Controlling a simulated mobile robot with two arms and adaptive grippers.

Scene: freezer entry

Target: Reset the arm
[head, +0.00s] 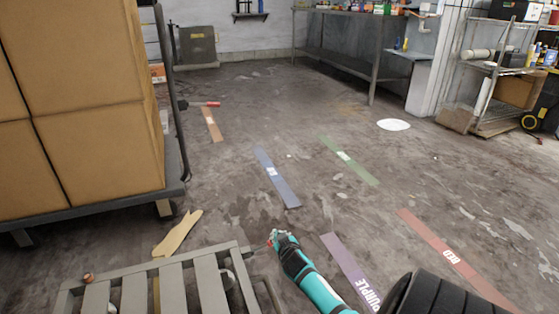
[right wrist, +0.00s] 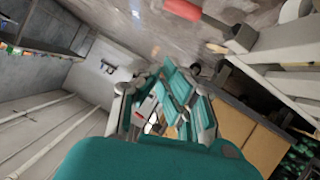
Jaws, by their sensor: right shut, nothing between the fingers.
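My right arm comes in from the bottom of the head view, teal and black. Its gripper (head: 275,238) is beside the right end of a grey slatted frame (head: 165,268), above the concrete floor. The gripper is shut with nothing held. In the right wrist view the teal and grey fingers (right wrist: 168,92) are drawn together. A red handle-like piece (right wrist: 190,8) shows at the top of that view, apart from the fingers. My left arm and left gripper are not in view.
Cardboard boxes (head: 98,140) stand on a dark cart (head: 105,207) at the left. Coloured tape strips, including purple (head: 345,268) and red (head: 440,245), lie on the floor. A metal bench (head: 335,55) and shelves (head: 496,65) are at the back. The middle floor is largely clear.

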